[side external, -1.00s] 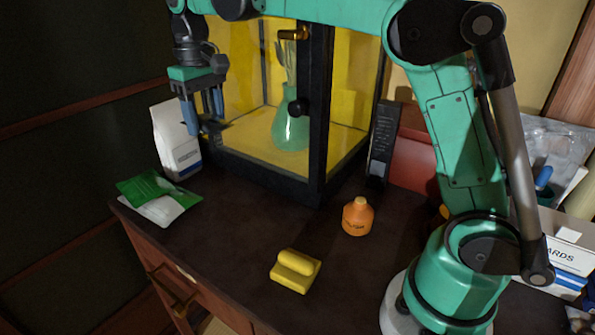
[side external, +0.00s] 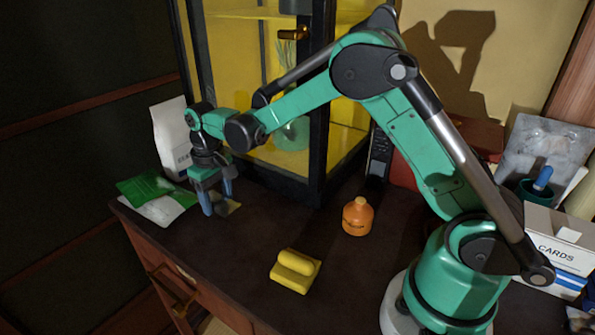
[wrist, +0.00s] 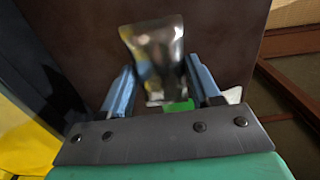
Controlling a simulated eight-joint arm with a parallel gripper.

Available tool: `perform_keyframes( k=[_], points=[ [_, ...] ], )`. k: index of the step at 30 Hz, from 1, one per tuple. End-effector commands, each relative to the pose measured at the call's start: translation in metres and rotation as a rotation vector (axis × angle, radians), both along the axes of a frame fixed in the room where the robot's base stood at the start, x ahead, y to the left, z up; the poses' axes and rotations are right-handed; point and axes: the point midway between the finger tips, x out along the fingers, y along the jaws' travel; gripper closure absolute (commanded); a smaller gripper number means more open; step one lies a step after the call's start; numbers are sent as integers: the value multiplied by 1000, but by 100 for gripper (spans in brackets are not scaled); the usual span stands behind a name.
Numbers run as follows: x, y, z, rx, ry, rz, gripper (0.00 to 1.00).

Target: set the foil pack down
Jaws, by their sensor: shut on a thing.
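My gripper (side external: 218,202) points down low over the left part of the dark cabinet top, its blue fingers close to the surface. In the wrist view, a shiny silvery foil pack (wrist: 153,50) stands out between the two blue fingers, which are shut on it. In the side view only a small tan-grey piece of the pack (side external: 233,207) shows by the fingertips; the rest is hidden. I cannot tell whether the pack touches the surface.
A green-and-white packet (side external: 152,192) lies just left of my gripper, and a white bag (side external: 170,130) stands behind. A glass-sided case (side external: 318,130) rises to the right. An orange bottle (side external: 357,218) and yellow block (side external: 296,270) stand nearer the front; bare surface lies between.

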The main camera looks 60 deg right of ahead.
Motion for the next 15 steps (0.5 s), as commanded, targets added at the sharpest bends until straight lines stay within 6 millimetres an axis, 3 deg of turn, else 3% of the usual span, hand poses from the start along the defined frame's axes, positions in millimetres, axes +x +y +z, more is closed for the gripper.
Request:
perform_keyframes(
  k=[6, 15],
  points=[
    [0, 0, -28, 0, 0, 0, 93],
    [0, 0, -29, 0, 0, 0, 93]
  ],
)
